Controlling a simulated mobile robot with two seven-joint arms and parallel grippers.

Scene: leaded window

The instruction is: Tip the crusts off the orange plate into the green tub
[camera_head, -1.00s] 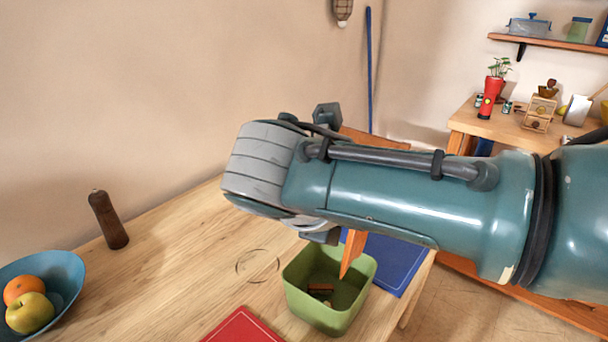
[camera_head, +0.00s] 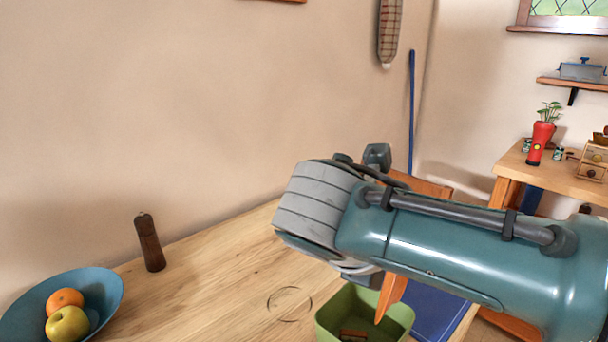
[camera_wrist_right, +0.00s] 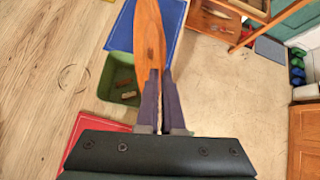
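My right gripper (camera_wrist_right: 158,78) is shut on the orange plate (camera_wrist_right: 150,35). The plate is on edge, steeply tilted, and also shows in the head view (camera_head: 392,293) below my right arm, at the right part of the green tub (camera_head: 335,318). In the right wrist view the tub (camera_wrist_right: 107,88) is just left of the plate, partly hidden by it. Brown crusts (camera_wrist_right: 127,83) lie inside the tub; they also show at the lower edge of the head view (camera_head: 352,335). I see no crusts on the visible face of the plate. My left gripper is not in view.
A blue mat (camera_head: 437,312) lies beside the tub, and a red mat (camera_wrist_right: 90,130) lies near it. A blue bowl (camera_head: 105,290) of fruit and a dark mill (camera_head: 149,243) stand at the left. The wooden table (camera_head: 215,275) between is clear.

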